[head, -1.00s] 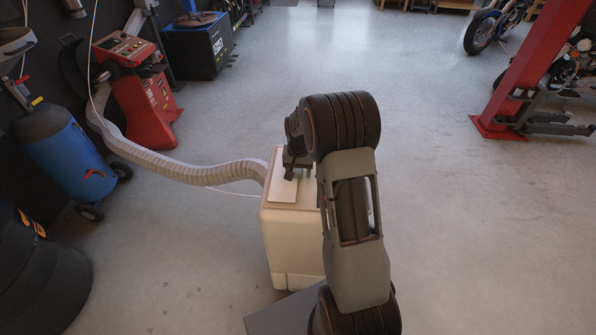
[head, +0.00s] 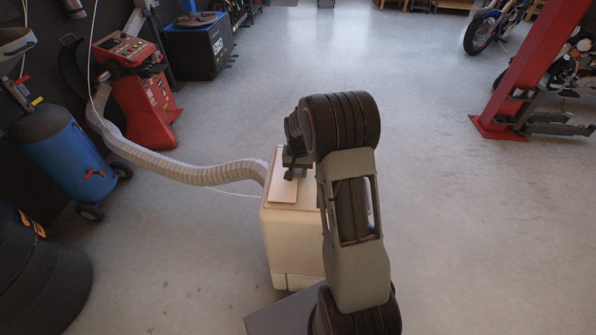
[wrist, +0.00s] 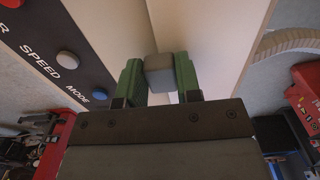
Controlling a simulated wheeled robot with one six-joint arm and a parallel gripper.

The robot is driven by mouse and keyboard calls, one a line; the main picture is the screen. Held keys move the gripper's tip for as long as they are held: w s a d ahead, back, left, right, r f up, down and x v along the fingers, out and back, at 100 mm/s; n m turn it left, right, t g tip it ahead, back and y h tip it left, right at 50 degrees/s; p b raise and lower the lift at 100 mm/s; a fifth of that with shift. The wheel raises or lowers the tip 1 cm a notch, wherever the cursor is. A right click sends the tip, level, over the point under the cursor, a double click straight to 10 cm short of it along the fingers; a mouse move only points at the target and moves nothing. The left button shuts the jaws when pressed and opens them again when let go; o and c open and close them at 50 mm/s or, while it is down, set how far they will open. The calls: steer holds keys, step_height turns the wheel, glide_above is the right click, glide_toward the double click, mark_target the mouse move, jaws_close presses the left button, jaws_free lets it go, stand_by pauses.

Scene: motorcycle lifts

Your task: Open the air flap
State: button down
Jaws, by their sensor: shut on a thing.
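The white portable air unit (head: 290,245) stands on the floor with its air flap (head: 284,190) on top, a pale flat panel. In the wrist view the pale flap (wrist: 215,40) runs behind a small grey block-like tab (wrist: 159,72). My gripper (head: 298,173) is over the unit's top at the flap, partly hidden by my wrist. In the wrist view my gripper's green fingers (wrist: 159,80) are shut on the grey tab, one on each side. How far the flap is tilted is hard to tell.
A dark control panel with SPEED (wrist: 68,60) and MODE (wrist: 100,94) buttons lies left of the fingers in the wrist view. A ribbed white hose (head: 200,174) runs from the unit leftward. Open floor (head: 470,240) lies to the right.

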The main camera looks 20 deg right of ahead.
mark_target(297, 172)
steer(key=shift+w+a+r+g+h+p, duration=0.1)
steer(key=shift+a+r+g+h+p, duration=0.15)
steer(key=shift+r+h+p, duration=0.15)
steer(key=shift+w+a+r+g+h+p, duration=0.1)
steer(key=shift+r+g+h+p, duration=0.2)
steer(key=shift+r+h, duration=0.2)
steer(key=shift+w+a+r+g+h+p, duration=0.2)
steer(key=shift+a+r+g+h+p, duration=0.15)
steer(key=shift+r+h, duration=0.3)
steer(key=shift+w+a+r+g+h, duration=0.4)
steer(key=shift+a+r+g+h, duration=0.25)
steer(key=shift+h, duration=0.6)
steer(key=a+h, duration=0.1)
steer(key=w+a+r+g+h, duration=0.1)
steer(key=shift+r+g+h, duration=0.15)
steer(key=shift+g+h, duration=0.1)
steer(key=shift+h, duration=0.05)
steer(key=shift+w+a+r, duration=0.2)
steer(key=shift+w+a, duration=0.1)
steer(key=shift+a, duration=0.15)
steer(key=shift+w+a+r, duration=0.15)
steer(key=shift+w+a, duration=0.15)
steer(key=shift+a, duration=0.15)
steer(key=shift+d+r, duration=0.15)
steer(key=c, duration=1.1)
jaws_free()
steer(key=o, duration=0.3)
steer(key=shift+s, duration=0.1)
